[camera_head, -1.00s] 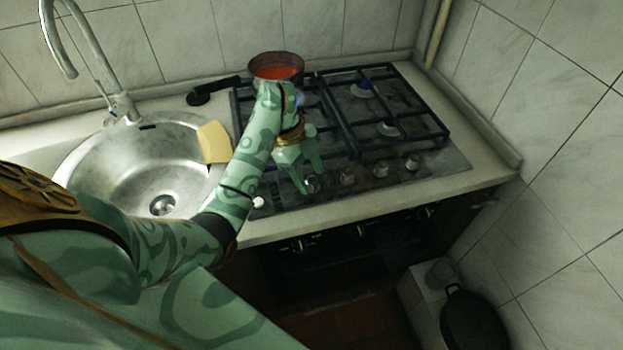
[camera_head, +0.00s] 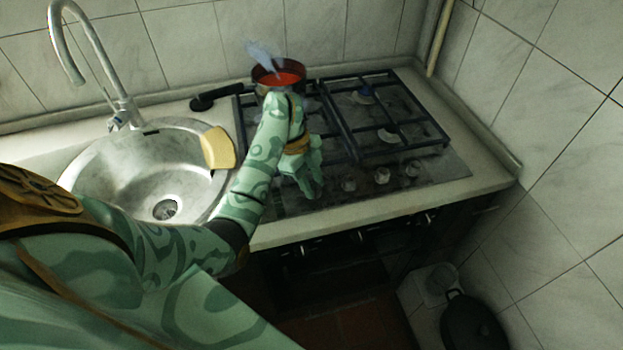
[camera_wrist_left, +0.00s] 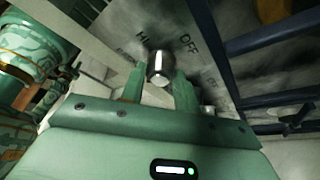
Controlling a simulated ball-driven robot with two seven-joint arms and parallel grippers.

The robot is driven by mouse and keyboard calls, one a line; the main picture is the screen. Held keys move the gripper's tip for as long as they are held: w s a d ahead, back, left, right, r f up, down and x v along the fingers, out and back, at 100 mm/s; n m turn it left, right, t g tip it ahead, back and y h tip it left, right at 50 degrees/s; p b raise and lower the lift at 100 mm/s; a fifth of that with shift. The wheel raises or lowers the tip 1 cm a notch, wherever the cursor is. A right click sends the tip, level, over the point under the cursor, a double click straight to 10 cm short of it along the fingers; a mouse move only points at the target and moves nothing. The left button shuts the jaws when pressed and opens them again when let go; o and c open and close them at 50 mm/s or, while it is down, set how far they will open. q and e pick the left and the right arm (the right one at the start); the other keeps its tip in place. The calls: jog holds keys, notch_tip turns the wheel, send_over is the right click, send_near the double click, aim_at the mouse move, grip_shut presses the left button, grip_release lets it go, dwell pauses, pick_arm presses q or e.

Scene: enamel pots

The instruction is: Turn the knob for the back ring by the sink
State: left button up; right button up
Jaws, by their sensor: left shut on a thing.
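The hob (camera_head: 440,168) has a row of metal knobs along its front edge. My left gripper (camera_head: 313,190) is at the leftmost knob, which it hides in the head view. In the left wrist view the silver knob (camera_wrist_left: 160,62) sits between the two green fingers of my left gripper (camera_wrist_left: 160,82), and they are shut on it. HI and OFF marks show on the panel near the knob. The back ring by the sink is hidden under a saucepan (camera_head: 277,77) with red contents. My right gripper is in neither view.
The other knobs (camera_head: 349,184) stand to the right of my gripper. Black pan supports (camera_head: 335,120) lie behind it. A steel sink (camera_head: 95,175) with a yellow sponge (camera_head: 217,148) on its edge is left. The saucepan's dark handle (camera_head: 215,97) points toward the sink.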

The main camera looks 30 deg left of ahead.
pick_arm(q)
jog(key=m+p, duration=0.1)
jog(key=r+m+p, duration=0.1)
jog(key=p, duration=0.1)
jog(key=shift+w+d+g, duration=0.1)
jog(key=shift+g, duration=0.3)
jog(key=m, duration=0.1)
jog(key=m+g+p, duration=0.1)
jog(key=m, duration=0.1)
jog(key=shift+w+f+p, duration=0.1)
jog(key=shift+f+p, duration=0.15)
jog(key=shift+p, duration=0.05)
jog(key=m, duration=0.2)
jog(key=m+g+y+p, duration=0.1)
jog(key=m, duration=0.2)
jog(key=shift+w+f+g+y, duration=0.1)
jog(key=shift+g+y, duration=0.2)
jog(key=m+y, duration=0.1)
jog(key=m, duration=0.2)
jog(key=m+g+y+p, duration=0.1)
jog(key=m, duration=0.3)
jog(key=shift+d, duration=0.15)
jog(key=o, duration=1)
jog(key=shift+w+f, duration=0.1)
